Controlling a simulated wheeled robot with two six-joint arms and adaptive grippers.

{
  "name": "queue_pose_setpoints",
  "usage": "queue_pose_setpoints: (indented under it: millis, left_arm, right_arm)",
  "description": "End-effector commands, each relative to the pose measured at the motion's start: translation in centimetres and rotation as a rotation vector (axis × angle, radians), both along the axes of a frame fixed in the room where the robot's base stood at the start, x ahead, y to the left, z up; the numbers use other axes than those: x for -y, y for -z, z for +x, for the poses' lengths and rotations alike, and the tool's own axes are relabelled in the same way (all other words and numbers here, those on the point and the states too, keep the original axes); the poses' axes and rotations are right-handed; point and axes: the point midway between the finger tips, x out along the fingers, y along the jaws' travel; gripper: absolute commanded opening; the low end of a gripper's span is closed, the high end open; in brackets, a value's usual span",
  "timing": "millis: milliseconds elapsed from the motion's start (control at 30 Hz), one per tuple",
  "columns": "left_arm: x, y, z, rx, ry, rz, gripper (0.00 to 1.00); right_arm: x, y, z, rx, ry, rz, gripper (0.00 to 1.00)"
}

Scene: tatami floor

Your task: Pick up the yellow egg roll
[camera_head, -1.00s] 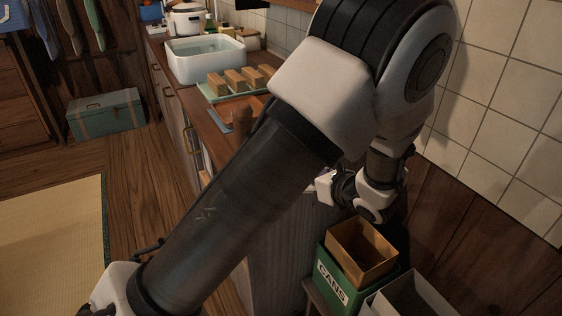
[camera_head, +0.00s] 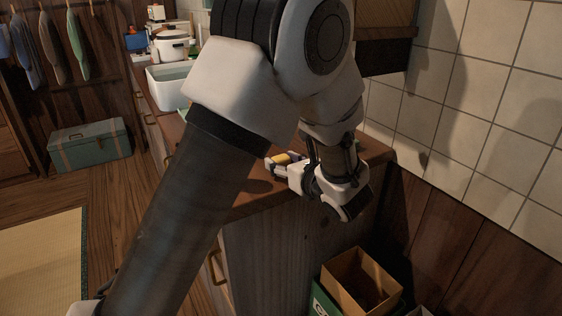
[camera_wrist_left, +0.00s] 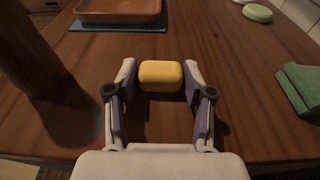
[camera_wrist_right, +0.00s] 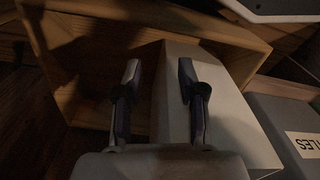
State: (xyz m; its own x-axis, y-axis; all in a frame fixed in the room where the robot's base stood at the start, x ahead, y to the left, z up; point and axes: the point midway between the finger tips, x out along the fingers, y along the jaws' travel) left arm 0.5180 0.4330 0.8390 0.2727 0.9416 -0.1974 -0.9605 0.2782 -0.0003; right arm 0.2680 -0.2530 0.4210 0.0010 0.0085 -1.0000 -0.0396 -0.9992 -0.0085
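The yellow egg roll (camera_wrist_left: 160,75) lies on the brown wooden counter in the left wrist view, and a bit of it shows in the head view (camera_head: 282,158). My left gripper (camera_wrist_left: 159,73) is open at counter level. Its two fingertips stand on either side of the egg roll, with a narrow gap at each side. In the head view my left gripper (camera_head: 281,160) is partly hidden by my own wrist. My right gripper (camera_wrist_right: 156,76) is open and empty above boxes in the right wrist view, and does not show in the head view.
A reddish-brown tray (camera_wrist_left: 118,18) on a blue mat lies beyond the egg roll. A green folded cloth (camera_wrist_left: 300,85) and a round green item (camera_wrist_left: 257,13) lie to the right. A dark upright object (camera_wrist_left: 35,50) stands at left. An open wooden box (camera_head: 360,280) is below the counter.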

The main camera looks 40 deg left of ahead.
Motion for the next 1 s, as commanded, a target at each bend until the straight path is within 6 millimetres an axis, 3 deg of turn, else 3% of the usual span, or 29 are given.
queue_pose_setpoints:
  millis: [433, 800, 1000]
  left_arm:
    - [0.0, -0.5, 0.0, 0.001, 0.0, -0.001, 0.19]
    - [0.0, -8.7, 0.0, 0.004, 0.0, 0.0, 0.19]
    - [0.0, -10.1, 0.0, 0.001, 0.0, 0.0, 0.19]
  right_arm:
    - [0.0, -0.2, 0.0, 0.0, 0.0, 0.0, 0.4]
    - [0.0, -2.8, 0.0, 0.0, 0.0, 0.0, 0.4]
    - [0.0, -3.0, 0.0, 0.0, 0.0, 0.0, 0.4]
